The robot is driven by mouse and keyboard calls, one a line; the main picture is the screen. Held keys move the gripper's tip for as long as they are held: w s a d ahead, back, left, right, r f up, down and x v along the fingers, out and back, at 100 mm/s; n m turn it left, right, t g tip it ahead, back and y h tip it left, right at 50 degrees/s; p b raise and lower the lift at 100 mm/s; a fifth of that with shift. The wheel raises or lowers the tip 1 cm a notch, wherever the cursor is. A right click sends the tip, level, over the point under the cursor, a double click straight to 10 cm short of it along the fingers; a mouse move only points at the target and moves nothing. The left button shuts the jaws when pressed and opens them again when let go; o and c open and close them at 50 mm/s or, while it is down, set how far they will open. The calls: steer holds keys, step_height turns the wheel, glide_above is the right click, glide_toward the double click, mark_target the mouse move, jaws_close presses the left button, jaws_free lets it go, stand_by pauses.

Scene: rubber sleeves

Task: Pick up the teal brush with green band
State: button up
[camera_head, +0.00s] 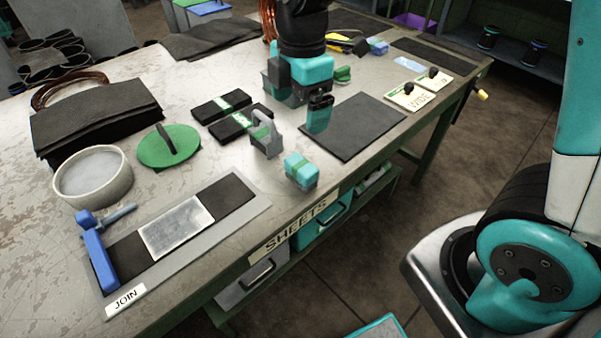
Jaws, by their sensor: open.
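The teal brush with green band (301,168) is a small teal block with a green stripe and a greyish underside. It rests on the table near its front edge. My gripper (297,100) comes down from the top of the picture, farther back over the table than the brush. It is open, and the brush is apart from it, nearer the camera. No object shows between its fingers, though the view there is partly blocked.
A grey hooked tool (266,136) stands just left of the brush. A dark mat (357,126) lies to its right. Two black banded blocks (220,106), a green disc with a handle (170,147), a white bowl (94,178) and the JOIN fixture (176,226) lie leftward.

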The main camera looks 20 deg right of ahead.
mark_target(301, 164)
steer(key=shift+n, duration=0.8)
steer(key=f, duration=0.4)
steer(key=w+f, duration=0.1)
steer(key=f, duration=0.8)
steer(key=shift+w+d, duration=0.25)
steer(key=shift+d, duration=0.05)
steer(key=shift+s+d+f, duration=0.1)
steer(key=shift+f, duration=1.35)
steer(key=shift+s+d+f, duration=0.1)
steer(key=shift+f, duration=1.35)
steer(key=c, duration=0.9)
steer(key=shift+c, duration=0.2)
steer(key=shift+r, duration=0.1)
step_height(301, 164, up, 20)
steer(key=shift+p, duration=0.4)
